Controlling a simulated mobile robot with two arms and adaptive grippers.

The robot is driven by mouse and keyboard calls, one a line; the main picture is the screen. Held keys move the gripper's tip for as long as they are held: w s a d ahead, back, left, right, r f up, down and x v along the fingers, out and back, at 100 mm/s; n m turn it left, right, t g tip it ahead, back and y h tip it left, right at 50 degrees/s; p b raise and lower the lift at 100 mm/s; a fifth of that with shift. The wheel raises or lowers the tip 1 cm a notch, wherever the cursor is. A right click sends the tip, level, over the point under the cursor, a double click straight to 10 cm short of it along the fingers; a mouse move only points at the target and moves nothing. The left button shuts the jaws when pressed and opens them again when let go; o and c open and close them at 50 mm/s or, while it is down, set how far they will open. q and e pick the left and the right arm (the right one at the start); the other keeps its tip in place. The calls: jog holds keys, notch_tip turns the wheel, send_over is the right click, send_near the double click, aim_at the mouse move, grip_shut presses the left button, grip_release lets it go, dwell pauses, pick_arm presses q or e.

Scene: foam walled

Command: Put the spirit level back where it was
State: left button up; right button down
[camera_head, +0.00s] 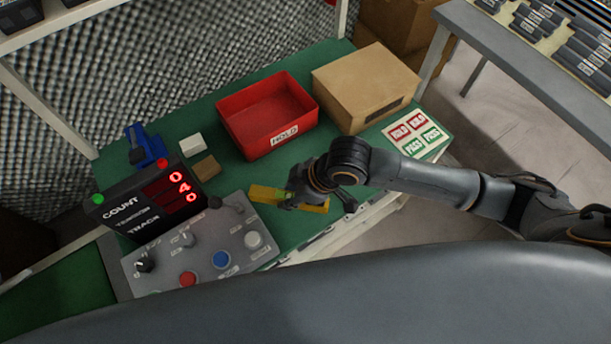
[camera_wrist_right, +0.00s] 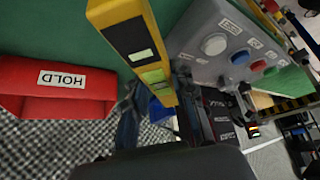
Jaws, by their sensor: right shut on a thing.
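The yellow spirit level (camera_head: 265,194) is at the front of the green bench top, just right of the grey button panel. My right gripper (camera_head: 292,196) is over it and shut on it; the arm hides part of its middle. In the right wrist view the level (camera_wrist_right: 128,40) runs down from the top edge to the gripper (camera_wrist_right: 152,110), with its vials showing. Whether the level touches the bench or hangs just above it, I cannot tell. My left gripper is not in view.
A red HOLD bin (camera_head: 267,112) and a cardboard box (camera_head: 364,86) stand at the back. A grey button panel (camera_head: 205,249) and a black count display (camera_head: 150,203) are at left. Small blocks (camera_head: 206,167) and a blue clamp-like tool (camera_head: 147,147) lie behind. Labels (camera_head: 416,133) are at right.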

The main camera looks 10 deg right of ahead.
jog(key=w+d+f, duration=0.3)
jog(key=w+f, duration=0.2)
jog(key=w+d+f, duration=0.2)
jog(key=w, duration=0.1)
jog(key=shift+w+d+f, duration=0.1)
jog(key=shift+d+f, duration=0.1)
jog(key=shift+d, duration=0.15)
jog(key=shift+w+d+f, duration=0.2)
jog(key=shift+w+f, duration=0.1)
jog(key=shift+f, duration=0.15)
jog(key=shift+w+d+f, duration=0.1)
jog(key=shift+f, duration=1.6)
jog(key=c, duration=1.1)
grip_release()
jog(key=shift+f, duration=0.1)
